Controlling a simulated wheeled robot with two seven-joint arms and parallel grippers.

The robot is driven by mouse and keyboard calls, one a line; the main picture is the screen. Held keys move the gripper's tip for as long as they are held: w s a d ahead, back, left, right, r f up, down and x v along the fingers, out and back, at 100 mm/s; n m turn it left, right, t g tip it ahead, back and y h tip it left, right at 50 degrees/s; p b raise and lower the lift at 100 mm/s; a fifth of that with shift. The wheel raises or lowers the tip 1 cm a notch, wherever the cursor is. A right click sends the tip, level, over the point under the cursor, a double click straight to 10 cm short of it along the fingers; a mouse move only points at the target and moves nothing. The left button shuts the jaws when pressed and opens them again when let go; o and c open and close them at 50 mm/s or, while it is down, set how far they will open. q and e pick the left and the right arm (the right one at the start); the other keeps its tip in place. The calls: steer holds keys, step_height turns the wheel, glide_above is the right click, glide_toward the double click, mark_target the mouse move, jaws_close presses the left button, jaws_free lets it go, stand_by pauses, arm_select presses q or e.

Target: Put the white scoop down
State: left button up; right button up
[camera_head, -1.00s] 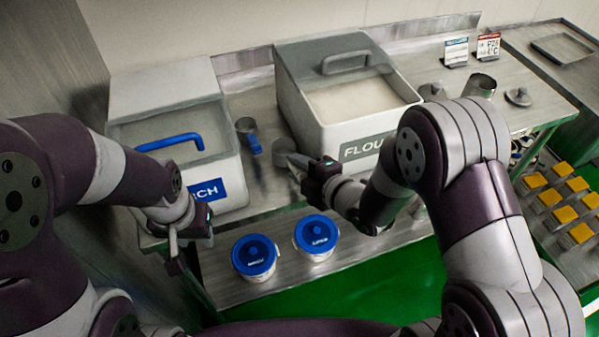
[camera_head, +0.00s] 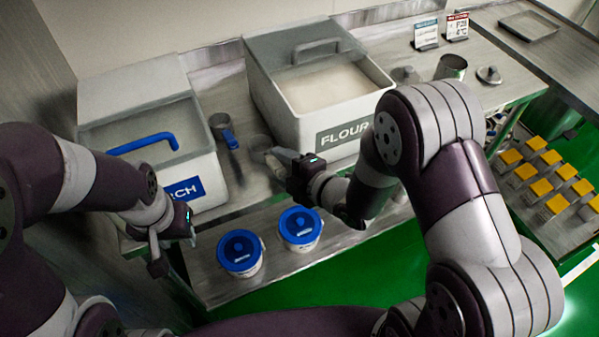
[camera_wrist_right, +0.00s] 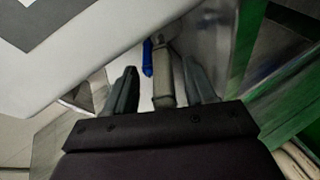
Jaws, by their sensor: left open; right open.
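The white scoop lies on the steel counter between the two bins, with its grey cup (camera_head: 261,143) toward the back. Its pale handle (camera_wrist_right: 163,82) shows between my right fingers in the right wrist view. My right gripper (camera_head: 285,160) is open around the handle, with a finger on each side; a gap shows on both sides in the wrist view (camera_wrist_right: 157,78). My left gripper (camera_head: 172,247) is open and empty in front of the starch bin, away from the scoop.
A blue-handled scoop (camera_head: 228,137) lies just left of the white one. The flour bin (camera_head: 345,135) stands close on the right, the starch bin (camera_head: 205,190) on the left.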

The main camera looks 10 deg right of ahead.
steer(key=v, duration=0.9)
steer(key=d+f+m+g+h, duration=0.35)
steer(key=d+m+h, duration=0.35)
steer(key=d+m, duration=0.3)
steer(key=s+r+m+g+h, duration=0.1)
steer(key=s+m+g, duration=0.5)
steer(key=m, duration=0.6)
steer(key=shift+s+r+h, duration=0.4)
steer(key=shift+s, duration=0.5)
steer(key=shift+d+g, duration=0.1)
steer(key=shift+g, duration=0.15)
